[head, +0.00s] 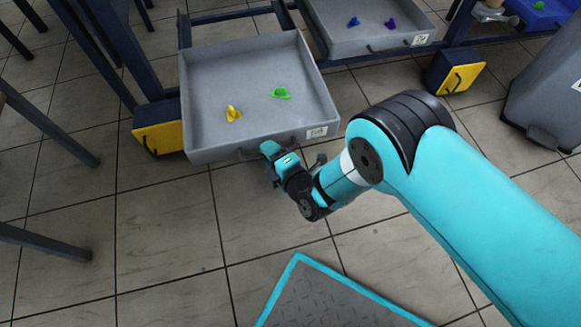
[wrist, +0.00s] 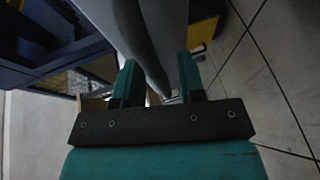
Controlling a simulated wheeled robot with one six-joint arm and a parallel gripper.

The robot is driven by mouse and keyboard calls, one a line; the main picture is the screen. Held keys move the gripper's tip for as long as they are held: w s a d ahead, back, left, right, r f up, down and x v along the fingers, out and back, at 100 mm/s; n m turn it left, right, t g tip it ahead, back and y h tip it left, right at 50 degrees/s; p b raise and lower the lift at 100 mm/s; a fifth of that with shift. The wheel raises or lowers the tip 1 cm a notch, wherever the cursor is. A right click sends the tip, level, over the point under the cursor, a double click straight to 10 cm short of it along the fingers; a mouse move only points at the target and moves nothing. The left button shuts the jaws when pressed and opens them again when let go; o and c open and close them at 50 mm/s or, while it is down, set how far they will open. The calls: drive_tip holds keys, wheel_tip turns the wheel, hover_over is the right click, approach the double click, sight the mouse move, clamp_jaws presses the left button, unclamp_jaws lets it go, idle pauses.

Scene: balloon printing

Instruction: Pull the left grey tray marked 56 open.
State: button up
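The left grey tray (head: 225,65) is in the head view, drawn out from its dark blue frame toward me. It holds a yellow balloon (head: 233,114) and a green balloon (head: 280,93). A white label (head: 317,132) is on its front at the right; its number is too small to read. My gripper (head: 270,150) is at the tray's front, near its dark handle. In the wrist view, my gripper (wrist: 158,85) has its teal fingers apart, with a dark curved bar (wrist: 150,62), likely the handle, between them. I cannot tell whether they touch it.
A second grey tray (head: 345,38) with blue and purple balloons is at the back right. Yellow-fronted boxes (head: 160,137) flank the left tray. A grey bin (head: 540,105) stands at the right.

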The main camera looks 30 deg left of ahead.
drive_tip(key=shift+d, duration=0.1)
drive_tip(key=p+v, duration=1.7)
drive_tip(key=p, duration=0.4)
drive_tip(key=shift+s+d, duration=0.1)
